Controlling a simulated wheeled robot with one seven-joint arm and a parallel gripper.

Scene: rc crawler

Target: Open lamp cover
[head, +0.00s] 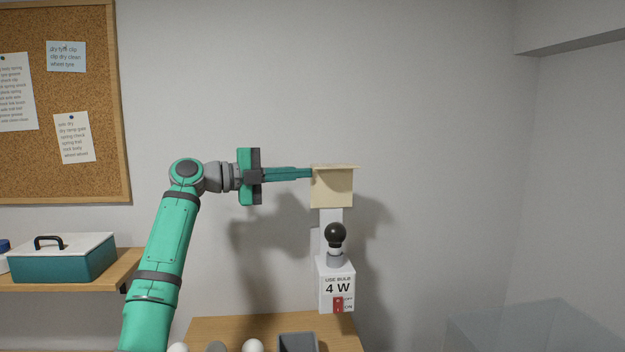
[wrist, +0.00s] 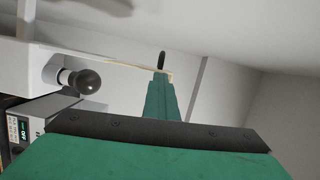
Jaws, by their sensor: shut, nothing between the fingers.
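The lamp cover (head: 332,187) is a cream box-like shade with a thin top edge, high on the white lamp post. It is raised above the dark bulb (head: 335,235), which stands bare in its socket. The lamp base (head: 337,285) reads "USE BULB 4 W" and has a red switch. My gripper (head: 311,173) is shut and empty, its fingertips at the cover's left side; I cannot tell if they touch. In the wrist view the closed fingers (wrist: 162,80) reach the cover's edge (wrist: 125,70), with the dark bulb (wrist: 85,81) to the left.
A wooden table (head: 230,328) below holds pale round bulbs (head: 253,346) and a grey bin (head: 298,342). A teal toolbox (head: 65,258) sits on a shelf at left under a corkboard (head: 100,75). A translucent box (head: 530,330) is at lower right. The wall area right of the lamp is clear.

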